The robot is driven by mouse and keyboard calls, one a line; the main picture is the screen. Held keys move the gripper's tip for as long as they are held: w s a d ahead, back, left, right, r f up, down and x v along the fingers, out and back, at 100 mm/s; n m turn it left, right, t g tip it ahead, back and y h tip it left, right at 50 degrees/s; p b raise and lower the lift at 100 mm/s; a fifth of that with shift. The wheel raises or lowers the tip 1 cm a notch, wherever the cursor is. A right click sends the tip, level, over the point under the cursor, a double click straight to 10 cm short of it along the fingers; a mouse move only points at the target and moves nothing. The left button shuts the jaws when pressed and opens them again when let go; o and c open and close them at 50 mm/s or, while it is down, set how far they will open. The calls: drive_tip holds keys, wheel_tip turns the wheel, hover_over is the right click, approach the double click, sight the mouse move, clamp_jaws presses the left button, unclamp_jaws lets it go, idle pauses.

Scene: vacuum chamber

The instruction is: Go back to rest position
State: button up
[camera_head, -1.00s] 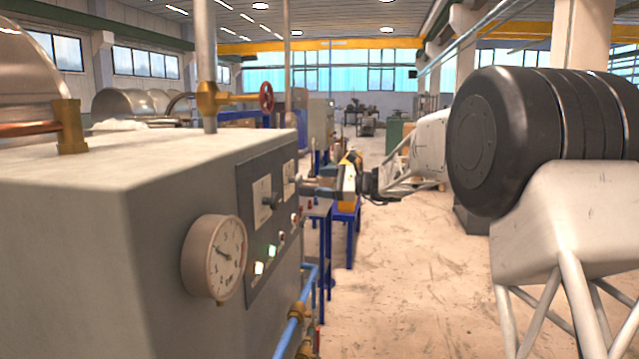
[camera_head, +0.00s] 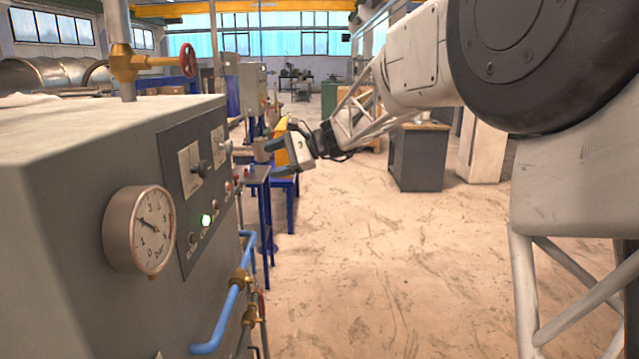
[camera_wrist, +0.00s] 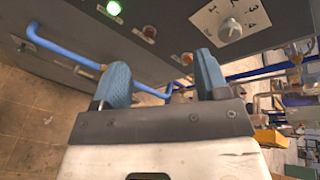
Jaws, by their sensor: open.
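My gripper (camera_head: 262,160) is at the end of my arm, which comes in from the right in the head view. It hangs in the air to the right of the grey cabinet's control panel (camera_head: 195,185). In the wrist view my gripper (camera_wrist: 162,82) shows two blue fingers standing apart with nothing between them. The panel fills the top of that view, with a selector knob (camera_wrist: 230,30), a lit green lamp (camera_wrist: 113,8) and red buttons. The fingers look apart from the panel.
A pressure gauge (camera_head: 140,230), a blue pipe (camera_head: 228,310) and a brass valve with a red handwheel (camera_head: 188,60) project from the cabinet. Blue-legged tables (camera_head: 285,205) stand behind my gripper. A dark cabinet (camera_head: 418,157) stands farther back. The floor on the right (camera_head: 370,270) is clear.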

drive_tip(key=s+d+f+n+t+h, duration=0.1)
drive_tip(key=s+d+f+h, duration=0.3)
drive_tip(key=s+d, duration=0.6)
drive_tip(key=s+d+f+n+h, duration=0.4)
drive_tip(key=s+d+f, duration=0.3)
drive_tip(key=s, duration=1.4)
drive_tip(key=s+d+f+n+t+h, duration=0.1)
drive_tip(key=s+d+f+n+h, duration=0.2)
drive_tip(key=s+d, duration=0.9)
drive_tip(key=s+f+h, duration=0.3)
drive_tip(key=s, duration=0.1)
drive_tip(key=shift+s+d+t, duration=0.3)
drive_tip(key=shift+s+d, duration=0.05)
drive_tip(key=shift+d, duration=0.05)
